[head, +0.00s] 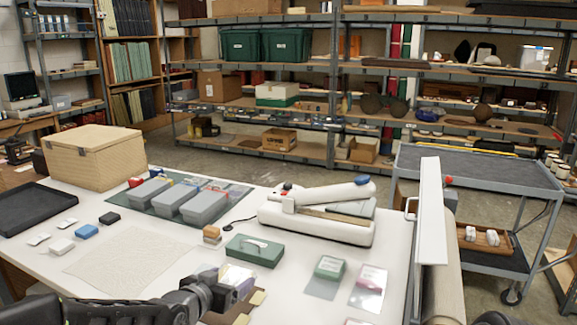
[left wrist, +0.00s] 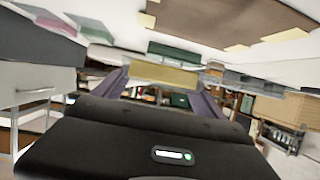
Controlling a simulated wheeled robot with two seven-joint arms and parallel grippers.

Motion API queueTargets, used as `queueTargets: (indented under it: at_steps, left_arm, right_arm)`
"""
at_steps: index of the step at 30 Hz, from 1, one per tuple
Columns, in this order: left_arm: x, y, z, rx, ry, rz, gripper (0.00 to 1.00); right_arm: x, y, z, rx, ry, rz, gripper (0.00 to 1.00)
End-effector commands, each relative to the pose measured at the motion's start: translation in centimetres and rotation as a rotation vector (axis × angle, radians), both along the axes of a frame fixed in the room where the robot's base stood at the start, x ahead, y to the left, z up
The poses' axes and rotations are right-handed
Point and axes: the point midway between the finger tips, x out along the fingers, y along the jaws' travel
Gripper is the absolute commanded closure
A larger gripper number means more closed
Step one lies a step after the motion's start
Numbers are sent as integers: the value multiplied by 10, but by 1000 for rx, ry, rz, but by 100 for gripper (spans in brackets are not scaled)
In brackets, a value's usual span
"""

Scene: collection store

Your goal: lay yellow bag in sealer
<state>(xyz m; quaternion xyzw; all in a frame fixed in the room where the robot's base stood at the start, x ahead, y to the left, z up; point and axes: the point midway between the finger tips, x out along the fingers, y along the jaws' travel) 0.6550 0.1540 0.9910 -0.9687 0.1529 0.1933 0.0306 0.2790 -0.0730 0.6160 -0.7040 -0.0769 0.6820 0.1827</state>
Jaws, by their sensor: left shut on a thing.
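My left gripper (head: 240,280) is low at the front of the white table, its lilac fingers pointing away from me. In the left wrist view its fingers (left wrist: 162,92) are on both sides of a yellow piece (left wrist: 165,76), which I take as the yellow bag, and they are shut on it. In the head view the bag is mostly hidden by the gripper and I cannot pick it out. The white sealer (head: 315,228) stands farther back and to the right, its long white arm (head: 335,194) raised above the base. My right gripper is not in view.
A green box (head: 254,251) stands between my left gripper and the sealer. A green-topped bag (head: 328,269) and a pink-labelled bag (head: 370,284) lie to the right. A brown board with yellow corners (left wrist: 228,20) is close by. A white upright panel (head: 430,210) rises at the right.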

Motion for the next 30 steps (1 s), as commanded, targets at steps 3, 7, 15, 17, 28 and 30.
queueTargets:
  at_steps: [3,7,15,17,28,30]
  left_arm:
    - [-10,3,-13,0,3,62,66]
    - [-23,17,-34,0,4,165,66]
    - [-48,44,-63,2,-1,312,66]
    - [-48,45,-64,2,-2,315,66]
    - [-60,44,-55,2,-5,313,66]
    - [-70,44,-50,2,-5,313,66]
  right_arm:
    - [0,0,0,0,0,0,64]
    - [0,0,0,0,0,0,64]
    - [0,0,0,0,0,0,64]
    - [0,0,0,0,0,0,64]
    - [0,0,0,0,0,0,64]
    - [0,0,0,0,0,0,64]
